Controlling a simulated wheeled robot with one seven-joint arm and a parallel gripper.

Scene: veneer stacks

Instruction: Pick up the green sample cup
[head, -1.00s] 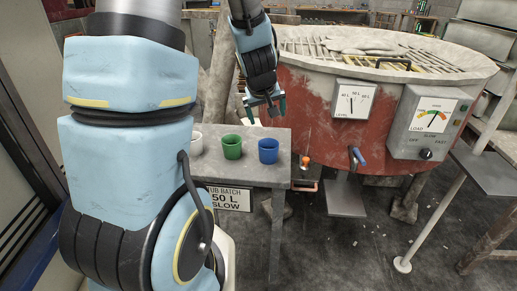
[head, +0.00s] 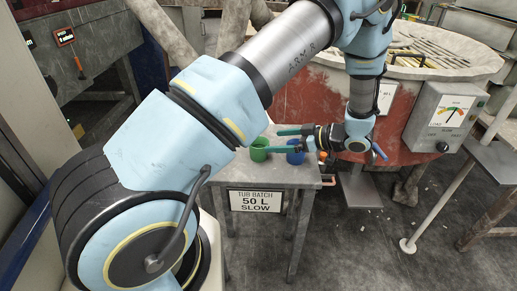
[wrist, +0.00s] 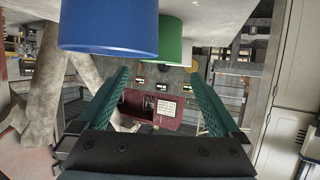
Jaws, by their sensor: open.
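The green sample cup (head: 259,150) stands on the small grey table, left of the blue cup (head: 295,153) in the head view. My gripper (head: 271,141) lies level across the table, its two teal fingers open and reaching left past the blue cup towards the green one. In the wrist view the scene is upside down. The green cup (wrist: 174,42) shows there beyond the blue cup (wrist: 108,28), which is nearer and partly covers it. The open fingers (wrist: 159,72) show below the cups in that picture, with nothing between them.
The table (head: 275,173) carries a sign reading tub batch 50 L slow. A pale shape beside the green cup (wrist: 204,44) may be the white cup, which my arm hides in the head view. A red tub (head: 405,110) and control box (head: 446,118) stand behind and right.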

